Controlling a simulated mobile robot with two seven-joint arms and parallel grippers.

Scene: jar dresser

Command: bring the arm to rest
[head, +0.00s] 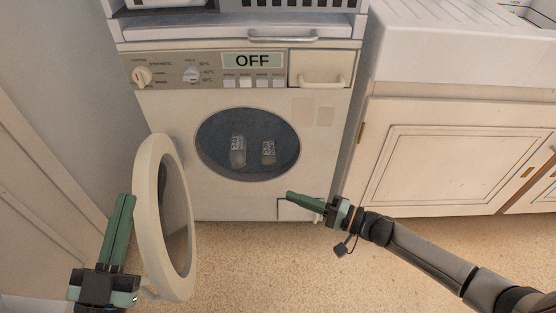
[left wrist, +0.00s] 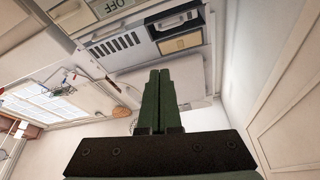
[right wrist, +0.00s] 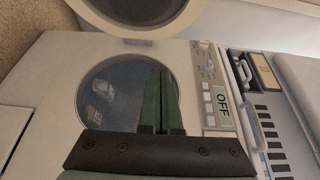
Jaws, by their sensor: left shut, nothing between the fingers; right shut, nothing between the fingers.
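My left gripper (head: 121,232) is at the lower left of the head view, left of the open washer door (head: 150,212). Its green fingers point up and are closed together with nothing between them, as the left wrist view (left wrist: 159,74) also shows. My right gripper (head: 291,195) is in front of the lower part of the washing machine (head: 210,198), pointing left. Its fingers are shut and empty, as in the right wrist view (right wrist: 162,72). Two jars, one on the left (head: 238,152) and one on the right (head: 268,151), stand inside the round drum opening.
The washer's display (head: 252,60) reads OFF. The door stands swung out to the left, close beside my left gripper. A cabinet (head: 450,165) with a sink above is on the right. A wall (head: 60,100) is on the left. The floor (head: 250,270) between my arms is clear.

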